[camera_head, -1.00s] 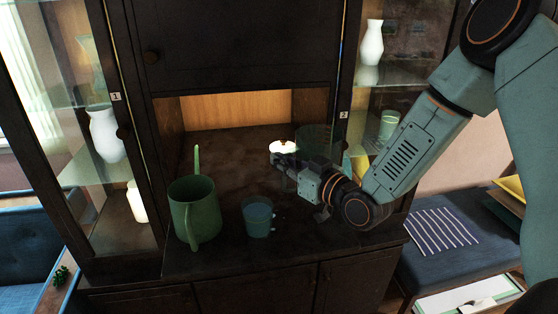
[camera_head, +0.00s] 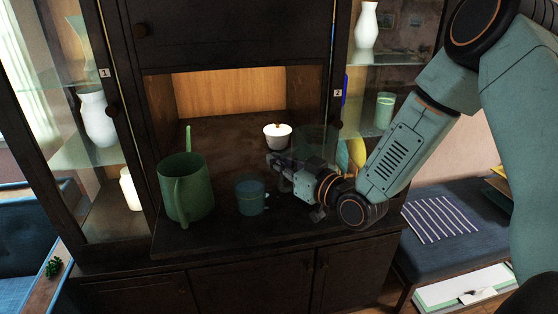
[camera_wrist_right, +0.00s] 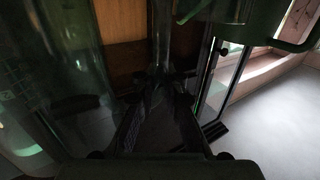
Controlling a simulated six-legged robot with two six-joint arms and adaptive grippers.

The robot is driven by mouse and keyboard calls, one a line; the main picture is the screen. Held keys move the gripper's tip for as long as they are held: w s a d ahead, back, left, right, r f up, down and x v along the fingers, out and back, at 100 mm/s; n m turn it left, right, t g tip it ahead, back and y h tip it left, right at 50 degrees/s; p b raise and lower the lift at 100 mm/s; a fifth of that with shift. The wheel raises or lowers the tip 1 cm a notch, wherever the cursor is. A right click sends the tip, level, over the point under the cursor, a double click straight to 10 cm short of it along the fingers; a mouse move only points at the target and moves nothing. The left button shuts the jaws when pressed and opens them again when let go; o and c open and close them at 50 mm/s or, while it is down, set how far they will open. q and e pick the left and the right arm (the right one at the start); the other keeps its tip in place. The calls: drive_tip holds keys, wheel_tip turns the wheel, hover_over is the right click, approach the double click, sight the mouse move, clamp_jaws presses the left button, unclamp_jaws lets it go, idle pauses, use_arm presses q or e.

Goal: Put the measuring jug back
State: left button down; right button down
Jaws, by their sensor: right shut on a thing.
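The measuring jug (camera_head: 318,141) appears as a clear, faintly green vessel in the head view, just behind my right gripper. My right gripper (camera_head: 280,168) is shut on it, in front of the cabinet's open niche. The gripper hides the jug's lower part, and I cannot tell which part of the jug is gripped. The dark fingers (camera_wrist_right: 160,100) also show in the right wrist view, with dim clear glass around them. My left gripper is not in view.
Glass-door bays flank the niche. A striped cloth (camera_head: 438,220) lies on the bench at right.

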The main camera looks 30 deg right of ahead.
drive_tip(key=shift+w+a+f+b, duration=0.2)
drive_tip(key=shift+w+f+b, duration=0.25)
drive_tip(key=shift+f, duration=0.1)
drive_tip(key=c, duration=1.8)
unclamp_jaws()
drive_tip(key=shift+d, duration=0.2)
drive_tip(key=o, duration=0.5)
drive_tip(key=shift+s+a+r, duration=0.1)
drive_tip(key=shift+s, duration=0.25)
drive_tip(key=shift+s+d+f, duration=0.1)
drive_tip(key=shift+d+f, duration=0.1)
drive_tip(key=shift+a+v, duration=0.2)
drive_tip(key=shift+v, duration=3.2)
